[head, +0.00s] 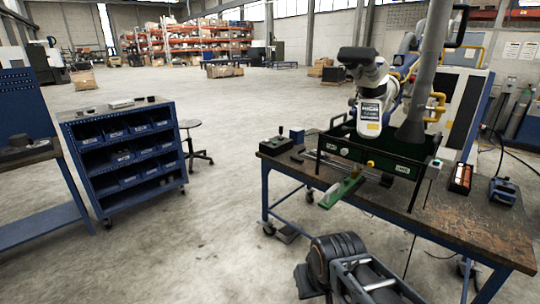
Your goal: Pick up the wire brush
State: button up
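A green-handled tool (343,190) lies across the front edge of the workbench, its near end sticking out past the edge. It may be the wire brush, but no bristles can be made out. Dark, ridged machinery with grey bars (345,262) at the bottom of the head view seems to be part of my arm, low in front of the bench and apart from the tool. I cannot make out fingertips or anything held there.
A blue shelf cart (125,150) and stool (190,125) stand left; open floor lies between.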

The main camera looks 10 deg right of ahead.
aim_at(294, 159)
jog(key=u, duration=0.2)
jog(key=i, duration=2.15)
jog(key=z, duration=0.6)
jog(key=i, duration=1)
jog(key=z, duration=0.4)
